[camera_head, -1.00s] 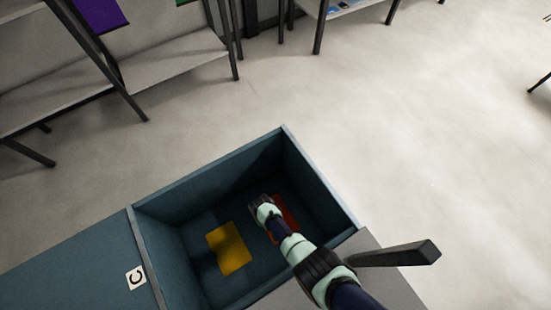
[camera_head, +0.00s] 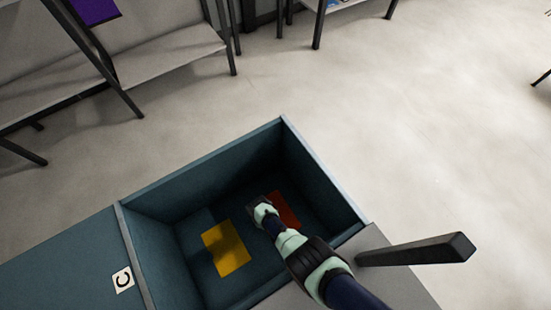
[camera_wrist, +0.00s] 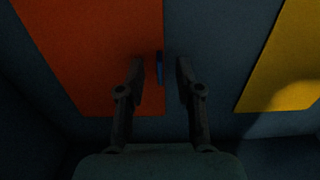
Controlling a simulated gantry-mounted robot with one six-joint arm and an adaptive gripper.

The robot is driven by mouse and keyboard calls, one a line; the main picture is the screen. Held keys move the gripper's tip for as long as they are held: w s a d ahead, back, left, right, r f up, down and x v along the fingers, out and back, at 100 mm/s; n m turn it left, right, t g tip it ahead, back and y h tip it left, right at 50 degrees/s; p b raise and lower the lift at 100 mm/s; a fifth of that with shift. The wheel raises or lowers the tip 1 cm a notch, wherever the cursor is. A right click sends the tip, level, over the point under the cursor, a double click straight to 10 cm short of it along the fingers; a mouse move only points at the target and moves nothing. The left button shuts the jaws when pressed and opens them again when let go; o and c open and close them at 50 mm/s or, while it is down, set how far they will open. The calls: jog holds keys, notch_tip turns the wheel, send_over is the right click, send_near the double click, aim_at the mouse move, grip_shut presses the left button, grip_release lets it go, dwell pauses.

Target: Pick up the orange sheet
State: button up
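The orange sheet (camera_head: 287,209) lies flat on the floor of the dark teal bin (camera_head: 189,166), toward its right side. My gripper (camera_head: 257,203) is down in the bin at the sheet's left edge in the head view. In the wrist view the orange sheet (camera_wrist: 95,50) fills the left half, and my gripper (camera_wrist: 160,68) points at its right edge. The fingers are open, one over the sheet and one over bare bin floor. A small blue mark (camera_wrist: 159,68) shows at the sheet's edge between the fingertips. Whether the fingers touch the sheet cannot be told.
A yellow sheet (camera_head: 226,249) lies on the bin floor to the left; it also shows at right in the wrist view (camera_wrist: 290,60). A label "C" (camera_head: 123,280) marks the neighbouring teal surface. Shelves (camera_head: 170,57) stand behind; open floor lies right.

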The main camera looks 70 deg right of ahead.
grip_shut()
jog(key=shift+r, duration=0.1)
notch_tip(320, 180, up, 20)
jog(key=p, duration=1.3)
jog(key=shift+p, duration=0.35)
